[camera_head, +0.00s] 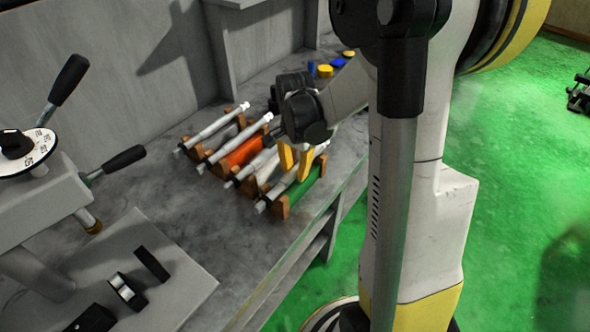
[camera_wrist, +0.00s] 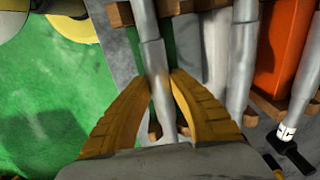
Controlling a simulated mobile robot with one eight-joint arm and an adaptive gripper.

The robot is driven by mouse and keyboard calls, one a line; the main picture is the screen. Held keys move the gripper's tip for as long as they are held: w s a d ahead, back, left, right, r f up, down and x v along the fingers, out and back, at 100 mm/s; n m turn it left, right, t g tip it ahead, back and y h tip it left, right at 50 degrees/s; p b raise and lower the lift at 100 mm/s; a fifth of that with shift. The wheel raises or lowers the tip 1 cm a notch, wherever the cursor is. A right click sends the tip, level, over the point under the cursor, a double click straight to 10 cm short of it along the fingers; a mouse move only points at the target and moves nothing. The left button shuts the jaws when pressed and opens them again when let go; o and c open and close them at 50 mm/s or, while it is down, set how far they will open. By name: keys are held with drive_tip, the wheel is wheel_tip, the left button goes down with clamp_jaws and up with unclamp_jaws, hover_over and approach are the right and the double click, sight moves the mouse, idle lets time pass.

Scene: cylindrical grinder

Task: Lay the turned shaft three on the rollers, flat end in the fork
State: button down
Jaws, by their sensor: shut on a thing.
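Several pale metal shafts lie side by side on wooden supports on the bench. My gripper (camera_head: 296,168), with yellow fingers, is at the nearest rack, the one with the green block (camera_head: 302,190). In the wrist view my gripper (camera_wrist: 159,78) is closed around a stepped grey shaft (camera_wrist: 153,57) beside the green block. The same shaft shows in the head view (camera_head: 275,193), its near end at the wooden support (camera_head: 282,207). I cannot tell whether it is lifted clear. No number is readable on it. Rollers and fork cannot be clearly made out.
Next to it lie a shaft (camera_head: 236,180), another by an orange block (camera_head: 238,148), and one at the back (camera_head: 218,125). A machine with black levers (camera_head: 68,82) stands left; its grey plate (camera_head: 185,282) carries small black parts (camera_head: 127,290). Bare bench lies between.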

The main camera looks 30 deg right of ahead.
sight(295, 168)
drive_tip(key=c, duration=1.2)
unclamp_jaws()
wheel_tip(295, 168, up, 12)
drive_tip(key=shift+r, duration=0.1)
drive_tip(key=s+a+r+n+t, duration=0.1)
drive_tip(key=s+a+n+t, duration=0.1)
drive_tip(key=s+a+n, duration=0.1)
drive_tip(key=s+a+n+t, duration=0.2)
drive_tip(key=s+a+n, duration=0.2)
drive_tip(key=a+n, duration=0.2)
drive_tip(key=s+a+r+n+t, duration=0.1)
drive_tip(key=s+a+n+t, duration=0.2)
drive_tip(key=s+a+n, duration=0.1)
drive_tip(key=shift+a+r+n, duration=0.25)
drive_tip(key=shift+r+n, duration=0.05)
drive_tip(key=shift+n, duration=0.2)
